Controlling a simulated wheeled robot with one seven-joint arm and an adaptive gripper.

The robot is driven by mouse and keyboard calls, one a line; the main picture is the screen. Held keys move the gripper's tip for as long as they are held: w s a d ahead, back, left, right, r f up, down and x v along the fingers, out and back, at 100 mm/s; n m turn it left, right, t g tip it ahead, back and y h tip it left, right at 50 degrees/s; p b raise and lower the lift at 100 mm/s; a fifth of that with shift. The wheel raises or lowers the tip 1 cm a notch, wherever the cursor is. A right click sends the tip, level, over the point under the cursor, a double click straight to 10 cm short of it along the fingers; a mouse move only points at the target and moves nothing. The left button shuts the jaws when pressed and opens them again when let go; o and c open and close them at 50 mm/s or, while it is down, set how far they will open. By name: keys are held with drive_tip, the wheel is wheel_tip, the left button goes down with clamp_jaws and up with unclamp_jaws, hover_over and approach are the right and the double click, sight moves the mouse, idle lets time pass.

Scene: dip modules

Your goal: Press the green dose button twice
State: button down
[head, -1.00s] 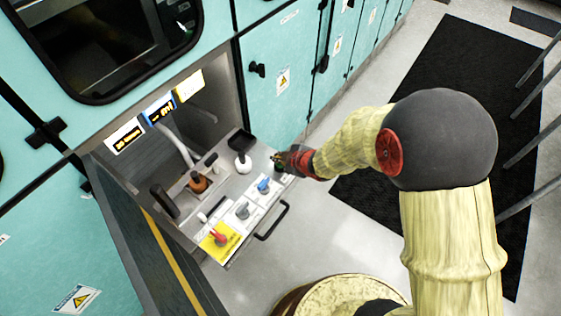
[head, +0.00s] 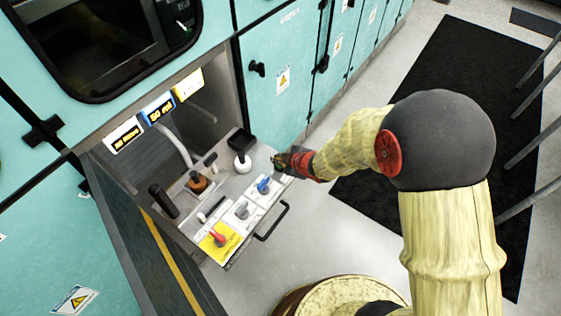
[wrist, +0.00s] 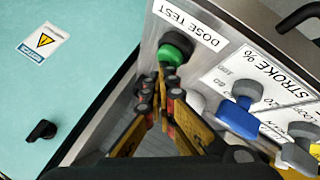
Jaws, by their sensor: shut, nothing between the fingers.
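The green dose button (wrist: 174,50) sits on the grey panel beside a white "DOSE TEST" label (wrist: 188,24) in the wrist view. My gripper (wrist: 165,75) is shut, with its fingertips just at the near edge of the button. I cannot tell whether they touch it. In the head view my gripper (head: 277,160) is at the panel's far right corner, and it hides the button there.
A blue knob (wrist: 238,115) on the "STROKE %" plate and a grey knob (wrist: 300,150) stand close by. On the panel (head: 226,187) are also a red knob on a yellow plate (head: 222,243) and a white bottle (head: 242,164). A handle (head: 272,222) juts from the front edge.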

idle(0.3)
drive_tip(key=shift+r+p, duration=1)
drive_tip(key=shift+p, duration=0.05)
drive_tip(key=shift+r, duration=0.1)
drive_tip(key=shift+r+p, duration=2.25)
drive_tip(key=shift+r, duration=0.15)
